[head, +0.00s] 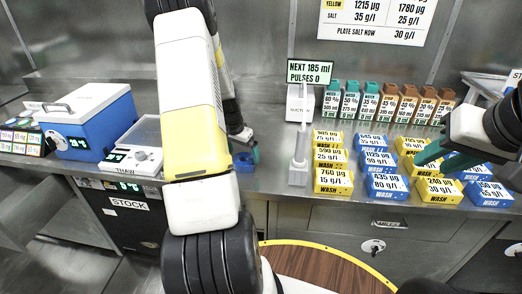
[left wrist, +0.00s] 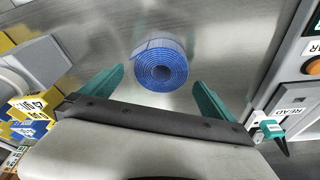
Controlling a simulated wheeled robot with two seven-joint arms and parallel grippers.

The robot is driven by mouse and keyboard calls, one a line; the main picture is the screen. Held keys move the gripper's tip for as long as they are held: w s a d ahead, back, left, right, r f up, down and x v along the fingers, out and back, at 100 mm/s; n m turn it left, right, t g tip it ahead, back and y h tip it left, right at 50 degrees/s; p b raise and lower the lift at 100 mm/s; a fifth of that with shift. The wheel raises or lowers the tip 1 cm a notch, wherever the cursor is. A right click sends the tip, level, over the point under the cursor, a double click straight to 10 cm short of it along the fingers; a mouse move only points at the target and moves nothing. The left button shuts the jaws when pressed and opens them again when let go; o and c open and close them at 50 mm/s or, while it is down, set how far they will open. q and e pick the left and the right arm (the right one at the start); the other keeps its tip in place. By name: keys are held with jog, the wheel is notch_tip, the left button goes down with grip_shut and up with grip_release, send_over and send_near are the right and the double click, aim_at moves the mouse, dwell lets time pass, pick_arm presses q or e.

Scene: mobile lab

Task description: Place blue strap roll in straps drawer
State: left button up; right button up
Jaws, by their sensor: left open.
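The blue strap roll (left wrist: 160,68) lies on the metal bench, its spiral face toward the camera in the left wrist view. In the head view a small part of the roll (head: 244,164) shows beside my left arm. My left gripper (left wrist: 158,78) is open, with its two teal fingers on either side of the roll and apart from it. In the head view the left gripper (head: 250,152) is mostly hidden behind my arm. My right gripper (head: 445,157) is over the labelled blocks at the right; its jaw gap is unclear. No drawer labelled for straps is readable.
Yellow blocks (head: 333,181) and blue blocks (head: 387,187) stand in rows on the bench. A blue box (head: 95,120) and a thaw device (head: 135,158) are at the left. A closed drawer front (head: 340,222) with a lock is below the bench.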

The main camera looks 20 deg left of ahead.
aim_at(243, 158)
pick_arm(q)
jog(key=x, duration=0.3)
jog(key=shift+s+f, duration=0.1)
jog(key=shift+f, duration=0.35)
jog(key=shift+a, duration=0.1)
jog(key=c, duration=1.8)
